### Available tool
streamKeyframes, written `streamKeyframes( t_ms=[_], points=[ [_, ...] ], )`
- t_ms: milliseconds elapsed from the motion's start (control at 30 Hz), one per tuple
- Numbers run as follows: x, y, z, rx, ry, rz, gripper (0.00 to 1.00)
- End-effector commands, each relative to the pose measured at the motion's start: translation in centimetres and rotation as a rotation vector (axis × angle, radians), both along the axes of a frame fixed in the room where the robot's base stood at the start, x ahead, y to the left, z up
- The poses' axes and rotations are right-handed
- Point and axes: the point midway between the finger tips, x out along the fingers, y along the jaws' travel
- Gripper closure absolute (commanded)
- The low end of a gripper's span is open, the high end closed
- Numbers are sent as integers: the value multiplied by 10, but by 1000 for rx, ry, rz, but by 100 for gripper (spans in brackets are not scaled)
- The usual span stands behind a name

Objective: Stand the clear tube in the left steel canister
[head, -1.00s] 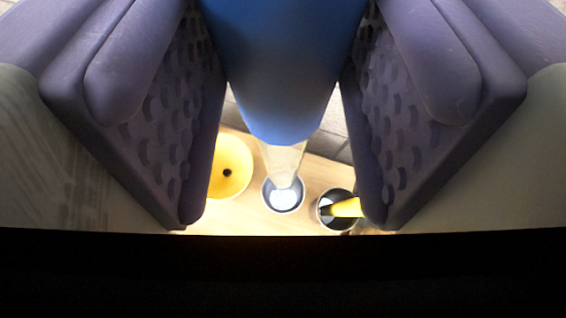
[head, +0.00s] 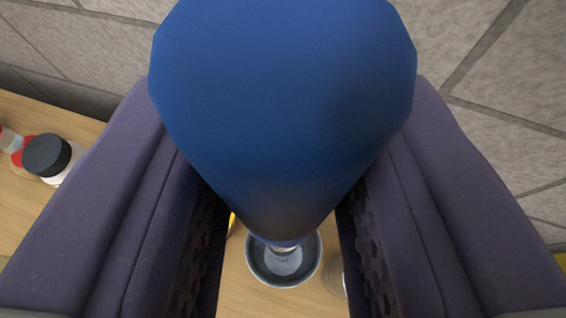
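The clear tube (head: 283,110) has a large blue rounded top that fills the middle of the head view and narrows downward. Its clear lower part is almost wholly hidden behind the blue. My gripper (head: 282,225) has one purple finger on each side of the blue part and appears shut on it. A steel canister (head: 250,270) stands on the wooden surface just below the blue tip. The tube's lower end overlaps the canister's opening in the picture; I cannot tell whether it is inside. A second round rim (head: 335,278) shows at the right, mostly hidden by the right finger.
A white bottle with a black cap (head: 48,156) and a red item (head: 19,152) are at the left on the wooden surface (head: 28,205). A stone wall (head: 480,60) runs behind. A sliver of yellow (head: 232,222) shows by the left finger.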

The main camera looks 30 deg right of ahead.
Motion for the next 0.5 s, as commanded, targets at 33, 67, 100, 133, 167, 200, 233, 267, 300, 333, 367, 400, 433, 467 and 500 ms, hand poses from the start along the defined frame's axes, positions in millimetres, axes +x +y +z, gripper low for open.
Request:
streamKeyframes(
  t_ms=[33, 67, 100, 133, 167, 200, 233, 267, 300, 333, 367, 400, 433, 467, 500],
  points=[
    [0, 0, -8, 0, 0, -1, 97],
    [0, 0, -8, -1, 0, -2, 97],
    [0, -1, -8, -1, 0, -2, 97],
    [0, -1, -7, -1, 0, -2, 97],
    [0, -1, -7, -1, 0, -2, 97],
    [0, -1, -6, -1, 0, -2, 97],
    [0, -1, -6, -1, 0, -2, 97],
    [0, -1, -6, -1, 0, -2, 97],
    [0, -1, -7, -1, -1, -1, 97],
    [0, -1, -8, -1, -1, -1, 97],
    [0, -1, -9, -1, -1, -1, 97],
    [0, 0, -10, 0, 0, -1, 68],
    [0, -1, -10, 0, 0, -1, 61],
    [0, -1, -9, -1, -1, -1, 55],
    [0, 0, -9, -1, -1, -1, 45]
  ],
)
